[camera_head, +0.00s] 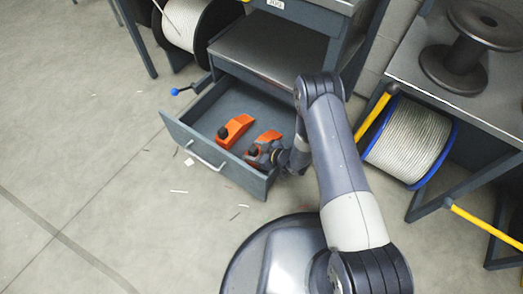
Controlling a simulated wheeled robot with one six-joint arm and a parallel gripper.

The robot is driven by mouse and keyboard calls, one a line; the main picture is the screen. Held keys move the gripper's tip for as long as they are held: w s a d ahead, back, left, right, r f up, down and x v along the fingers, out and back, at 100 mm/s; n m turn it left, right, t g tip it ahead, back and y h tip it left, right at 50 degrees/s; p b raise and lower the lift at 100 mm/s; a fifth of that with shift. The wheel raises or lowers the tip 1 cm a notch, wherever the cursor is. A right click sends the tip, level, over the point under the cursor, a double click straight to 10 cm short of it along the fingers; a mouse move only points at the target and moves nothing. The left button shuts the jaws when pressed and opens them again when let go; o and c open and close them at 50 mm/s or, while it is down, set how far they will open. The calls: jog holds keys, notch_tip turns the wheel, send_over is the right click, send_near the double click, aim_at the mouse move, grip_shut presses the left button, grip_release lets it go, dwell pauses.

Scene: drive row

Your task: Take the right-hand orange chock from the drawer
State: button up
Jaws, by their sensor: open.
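The open drawer (188,140) juts out of a grey cabinet, with a pale bar handle on its front. Two orange chocks with dark knobs lie in it. The left-hand chock (238,128) shows whole near the drawer's middle. The right-hand chock (269,136) lies closer to the drawer's right side and is partly covered by my gripper. My gripper (257,152) is open over the drawer's front right corner, at the near end of the right-hand chock. Its fingers are small and dark here, and I cannot tell whether they touch the chock or its knob.
A cable reel (185,25) stands behind left of the drawer, near a blue-tipped lever (175,91). At right are a bench with an empty dark spool (462,58), a blue-rimmed cable reel (408,140) and yellow bars. The floor at left is clear except for small scraps.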

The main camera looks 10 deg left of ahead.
jog(key=shift+w+a+f, duration=0.15)
jog(key=shift+a, duration=0.15)
grip_shut()
dwell(0.5)
